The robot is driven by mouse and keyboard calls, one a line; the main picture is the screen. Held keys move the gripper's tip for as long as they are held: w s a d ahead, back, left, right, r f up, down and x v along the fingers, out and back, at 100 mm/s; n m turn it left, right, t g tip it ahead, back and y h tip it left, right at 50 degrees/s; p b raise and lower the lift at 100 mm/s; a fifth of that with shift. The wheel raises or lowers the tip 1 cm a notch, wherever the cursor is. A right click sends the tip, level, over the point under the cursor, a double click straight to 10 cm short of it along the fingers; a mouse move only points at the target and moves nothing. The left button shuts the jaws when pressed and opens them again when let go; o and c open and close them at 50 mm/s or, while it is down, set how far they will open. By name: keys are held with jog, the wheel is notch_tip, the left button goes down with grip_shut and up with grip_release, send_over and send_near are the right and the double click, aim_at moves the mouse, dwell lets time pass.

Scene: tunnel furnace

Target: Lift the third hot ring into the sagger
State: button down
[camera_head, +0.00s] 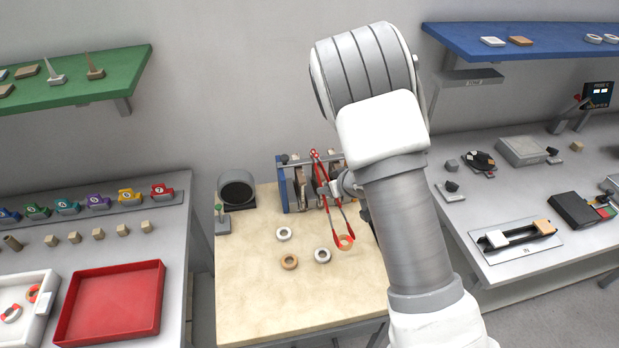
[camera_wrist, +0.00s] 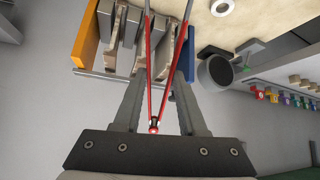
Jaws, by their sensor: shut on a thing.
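My gripper (camera_head: 335,190) is shut on a pair of red tongs (camera_head: 327,185). In the wrist view, the red arms of the tongs (camera_wrist: 151,70) run between my two fingers (camera_wrist: 157,92). The lower ends of the tongs reach down to an orange ring (camera_head: 345,242) at the right side of the pale worktop; I cannot tell whether it is gripped or lifted. Two whitish rings (camera_head: 284,233) (camera_head: 322,255) and a tan-orange ring (camera_head: 290,261) lie to its left. No box is marked as the sagger; a white tray (camera_head: 45,312) at far left holds red-and-white rings.
A blue-ended rack (camera_head: 283,185) stands behind the tongs, with a dark round-mouthed device (camera_head: 237,188) to its left. A red tray (camera_head: 110,302) lies on the left bench. The worktop's front (camera_head: 270,310) is clear. Crowded right bench (camera_head: 500,190).

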jog(key=s+d+f+m+h+b, duration=0.1)
jog(key=s+d+f+m+h, duration=0.1)
jog(key=d, duration=0.4)
jog(key=s+d+f+m+t+h, duration=0.1)
jog(key=s+d+f+m+h, duration=0.1)
jog(key=d, duration=0.5)
jog(key=s+f+m, duration=0.1)
jog(key=s+m, duration=0.1)
jog(key=s, duration=0.1)
jog(key=shift+s+f+b, duration=0.15)
jog(key=shift+f+b, duration=0.1)
jog(key=shift+b, duration=0.1)
